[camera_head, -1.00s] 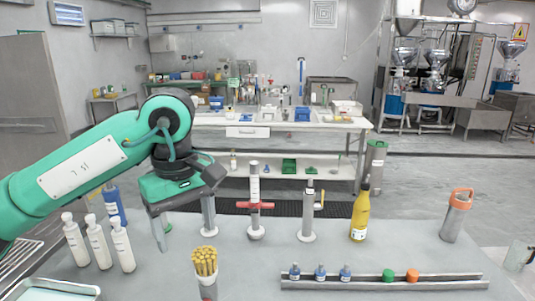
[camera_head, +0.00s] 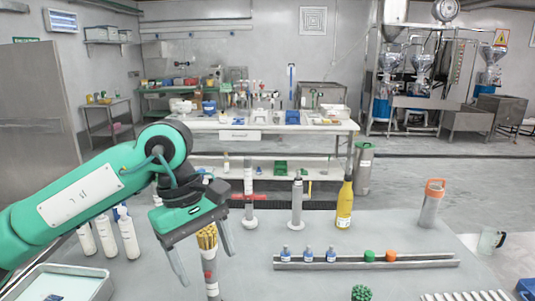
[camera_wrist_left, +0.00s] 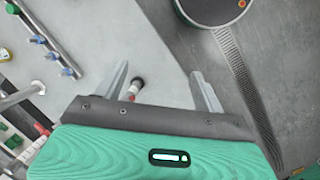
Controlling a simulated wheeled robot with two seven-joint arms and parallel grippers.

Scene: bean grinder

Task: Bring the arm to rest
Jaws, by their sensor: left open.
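My left arm comes in from the left in the head view. Its gripper (camera_head: 206,264) is open above the grey table (camera_head: 400,240), with its fingers pointing down and apart. A small round object (camera_wrist_left: 137,84) lies below, beside the left fingertip in the picture. My right gripper is not in view.
White bottles (camera_head: 129,236) stand left of the gripper, behind a tray (camera_head: 60,283). Grey stands (camera_head: 297,204), a yellow bottle (camera_head: 344,207) and an orange-topped bottle (camera_head: 430,205) stand along the back. A rail rack (camera_head: 410,264) holds small bottles. Bare table lies between.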

